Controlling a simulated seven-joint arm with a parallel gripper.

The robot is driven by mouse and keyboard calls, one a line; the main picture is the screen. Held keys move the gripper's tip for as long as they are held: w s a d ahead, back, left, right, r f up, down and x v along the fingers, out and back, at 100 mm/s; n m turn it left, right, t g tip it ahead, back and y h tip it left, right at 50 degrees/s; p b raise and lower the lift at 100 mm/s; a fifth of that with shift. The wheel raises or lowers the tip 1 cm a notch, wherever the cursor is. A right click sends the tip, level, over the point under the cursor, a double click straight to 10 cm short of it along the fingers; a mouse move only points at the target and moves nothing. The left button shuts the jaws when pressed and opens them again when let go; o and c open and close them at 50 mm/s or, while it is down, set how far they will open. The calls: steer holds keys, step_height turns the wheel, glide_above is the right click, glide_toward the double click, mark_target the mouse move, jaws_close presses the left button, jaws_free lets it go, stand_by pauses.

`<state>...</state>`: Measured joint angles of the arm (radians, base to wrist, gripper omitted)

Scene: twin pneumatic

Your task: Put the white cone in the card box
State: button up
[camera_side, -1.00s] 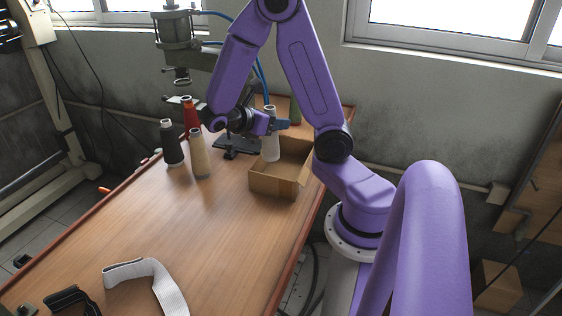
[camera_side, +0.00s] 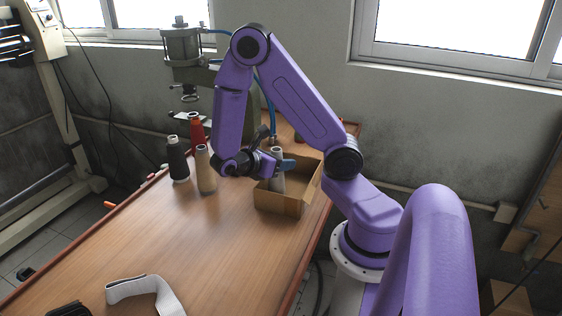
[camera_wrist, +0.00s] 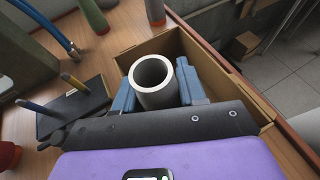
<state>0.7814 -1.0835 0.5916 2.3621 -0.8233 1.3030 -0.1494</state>
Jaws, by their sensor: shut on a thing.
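The white cone (camera_side: 277,180) stands roughly upright inside the card box (camera_side: 279,205), its lower part hidden behind the box's near wall. My gripper (camera_side: 283,164) is shut on the cone near its upper part. In the wrist view the cone's open round top (camera_wrist: 153,75) sits between the two blue fingers, and the box wall (camera_wrist: 235,83) surrounds it behind and to the right. I cannot see whether the cone's base touches the box floor.
A black cone (camera_side: 177,160), a red cone (camera_side: 197,133) and a tan cone (camera_side: 205,170) stand left of my gripper. A pneumatic press (camera_side: 184,47) stands at the back. A white strap (camera_side: 146,292) lies in front. The middle of the table is clear.

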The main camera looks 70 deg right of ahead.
steer(key=shift+f, duration=0.1)
steer(key=o, duration=1)
steer(key=v, duration=1.1)
steer(key=s+a+t+y, duration=0.2)
steer(key=s+a+y, duration=0.2)
steer(key=s+a, duration=0.1)
steer(key=s+a+r+t+y, duration=0.1)
steer(key=s+a+y, duration=0.3)
steer(key=s, duration=0.1)
steer(key=s+a+r+t+y, duration=0.1)
steer(key=s+a+t+y, duration=0.1)
steer(key=s+a+y, duration=0.3)
steer(key=shift+a+r+m+t, duration=0.1)
steer(key=shift+a+m+t, duration=0.2)
steer(key=shift+m, duration=0.1)
